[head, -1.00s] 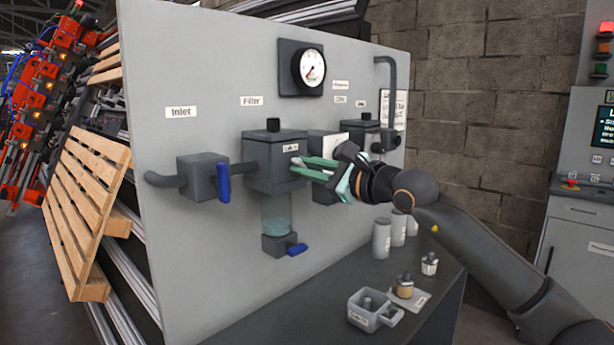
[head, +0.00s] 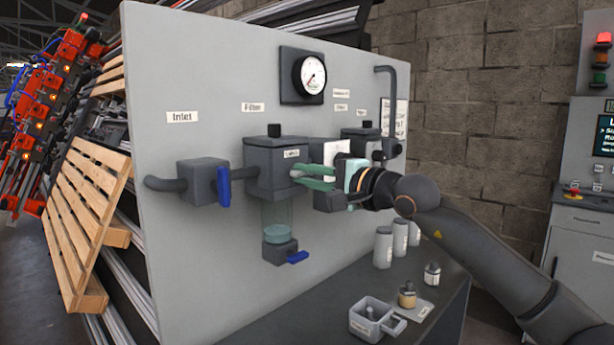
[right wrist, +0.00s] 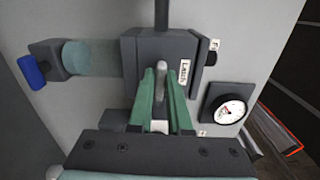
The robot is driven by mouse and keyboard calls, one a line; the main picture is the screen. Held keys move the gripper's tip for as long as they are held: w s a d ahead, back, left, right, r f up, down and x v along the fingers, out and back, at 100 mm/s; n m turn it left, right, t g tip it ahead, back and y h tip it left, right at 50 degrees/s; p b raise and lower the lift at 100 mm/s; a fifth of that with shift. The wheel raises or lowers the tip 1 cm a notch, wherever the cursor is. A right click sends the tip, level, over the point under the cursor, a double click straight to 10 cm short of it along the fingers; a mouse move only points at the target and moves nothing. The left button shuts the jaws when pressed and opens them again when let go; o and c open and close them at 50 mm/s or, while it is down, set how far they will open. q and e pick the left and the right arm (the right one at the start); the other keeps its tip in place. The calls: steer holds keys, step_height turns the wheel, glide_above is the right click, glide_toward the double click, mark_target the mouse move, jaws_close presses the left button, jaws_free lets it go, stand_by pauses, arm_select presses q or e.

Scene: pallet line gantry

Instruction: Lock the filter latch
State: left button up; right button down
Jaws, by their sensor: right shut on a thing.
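The filter (head: 275,182) is a dark grey block on the upright panel, with a clear bowl (head: 278,220) below it. A small white label on its front reads "Latch" in the right wrist view (right wrist: 185,73). My right gripper (head: 297,178) reaches in from the right, with green fingers at the lower right of the block's front. In the right wrist view, the fingers (right wrist: 161,88) are shut on the filter latch (right wrist: 161,68), a slim grey lever between their tips. The fingers hide part of the latch. My left gripper is not in view.
The inlet valve (head: 204,181) with a blue handle is left of the filter. A blue drain handle (head: 297,257) sits under the bowl. A gauge (head: 312,75) is above. A grey box (head: 372,318), small parts and canisters (head: 383,247) stand on the bench below.

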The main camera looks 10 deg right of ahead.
steer(key=shift+n, duration=0.3)
stand_by(0.4)
steer(key=c, duration=0.9)
jaws_free()
steer(key=shift+o, duration=0.2)
steer(key=b+v, duration=0.2)
steer(key=v, duration=1)
steer(key=shift+s, duration=0.2)
steer(key=shift+d, duration=0.1)
